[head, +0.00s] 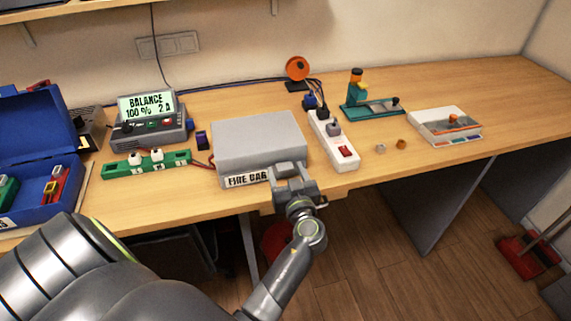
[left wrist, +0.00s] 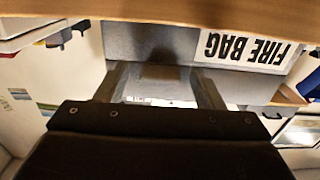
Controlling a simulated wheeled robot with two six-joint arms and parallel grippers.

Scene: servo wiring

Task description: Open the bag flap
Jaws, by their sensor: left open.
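The grey fire bag (head: 258,137) lies flat on the bench with its flap down over the top. Its white "FIRE BAG" label (head: 246,179) is on the front face; the label shows upside down in the left wrist view (left wrist: 250,48). My left gripper (head: 288,172) is open at the bag's front edge, just right of the label. In the left wrist view, the fingers of my left gripper (left wrist: 160,80) stand apart, with the grey bag front (left wrist: 150,42) and a darker patch between them. I cannot tell whether they touch it. My right gripper is not in view.
A charger (head: 150,120) and green balance board (head: 147,164) stand left of the bag. A blue toolbox (head: 38,135) is at far left. A white power strip (head: 333,140) stands close on the right, then a teal stand (head: 372,110) and white tray (head: 445,126).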

